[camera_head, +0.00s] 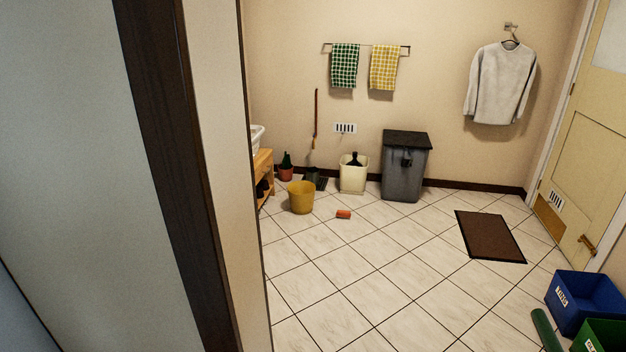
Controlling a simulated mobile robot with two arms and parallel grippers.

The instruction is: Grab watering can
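I cannot make out a watering can for certain in the head view. A small red pot (286,173) with a dark green shape (287,159) on it stands by the back wall, too small to tell what it is. A green cylindrical thing (545,329) is at the lower right edge, partly cut off by the frame. Neither of my grippers is in view.
A doorframe (185,180) and wall fill the left. Beyond it are a yellow bucket (301,197), a cream bin (352,176), a grey bin (405,168), an orange block (343,214), a brown mat (490,235) and a blue crate (582,303). The middle floor is clear.

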